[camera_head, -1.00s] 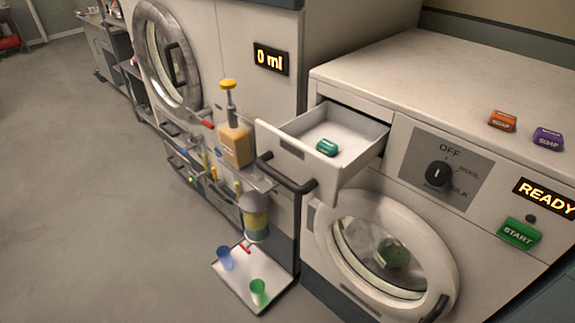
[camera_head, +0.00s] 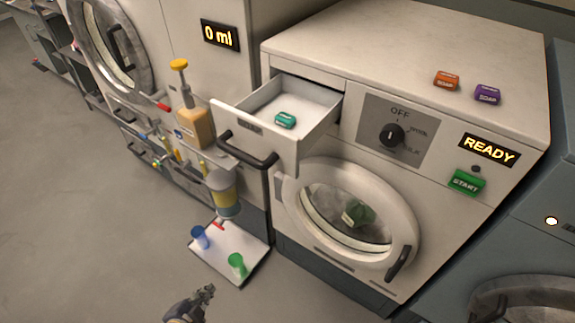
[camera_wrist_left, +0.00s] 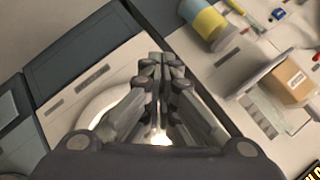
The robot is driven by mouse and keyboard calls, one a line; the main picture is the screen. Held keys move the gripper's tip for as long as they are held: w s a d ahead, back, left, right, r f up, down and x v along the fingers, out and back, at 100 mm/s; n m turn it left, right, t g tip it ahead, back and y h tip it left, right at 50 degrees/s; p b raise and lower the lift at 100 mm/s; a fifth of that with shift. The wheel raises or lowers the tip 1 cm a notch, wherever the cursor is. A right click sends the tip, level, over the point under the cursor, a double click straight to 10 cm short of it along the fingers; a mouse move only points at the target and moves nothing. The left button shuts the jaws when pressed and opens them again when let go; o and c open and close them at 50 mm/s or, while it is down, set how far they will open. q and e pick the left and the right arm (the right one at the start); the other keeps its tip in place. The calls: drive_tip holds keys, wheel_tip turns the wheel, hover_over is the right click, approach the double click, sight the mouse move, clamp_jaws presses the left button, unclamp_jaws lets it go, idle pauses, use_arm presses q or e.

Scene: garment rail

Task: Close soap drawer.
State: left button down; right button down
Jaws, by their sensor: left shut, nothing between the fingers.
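The soap drawer (camera_head: 262,137) of the white washing machine (camera_head: 400,45) is pulled out, with a dark bar handle (camera_head: 247,152) on its front. A teal soap box (camera_head: 285,120) lies inside it. My left gripper (camera_head: 208,291) shows at the bottom of the head view, low in front of the machine and apart from the drawer. In the left wrist view its fingers (camera_wrist_left: 163,62) are together and empty. My right gripper is in neither view.
An orange soap (camera_head: 446,81) and a purple soap (camera_head: 487,93) lie on the machine top. The round door (camera_head: 290,205) below the drawer is closed. A pump bottle (camera_head: 194,125) stands left of the drawer. A white tray (camera_head: 222,262) with blue and green cups is low down.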

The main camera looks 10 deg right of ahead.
use_arm(q)
drive_tip(key=w+d+r+m+t+h+p, duration=0.1)
drive_tip(key=d+r+m+h, duration=0.2)
drive_tip(key=r, duration=0.6)
drive_tip(key=w+d+r+m+t+h, duration=0.1)
drive_tip(key=w+d+r+m, duration=0.3)
drive_tip(key=r, duration=0.6)
drive_tip(key=m+t+h+p, duration=0.1)
drive_tip(key=m+h+p, duration=0.1)
drive_tip(key=m+h, duration=0.35)
approach(297, 163)
drive_tip(key=p+x, duration=0.4)
drive_tip(key=x, duration=0.1)
drive_tip(key=shift+w+d+r, duration=0.15)
drive_tip(key=shift+w+d, duration=0.05)
drive_tip(key=shift+w+d+p, duration=0.3)
drive_tip(key=shift+w+d, duration=0.15)
drive_tip(key=shift+d, duration=0.1)
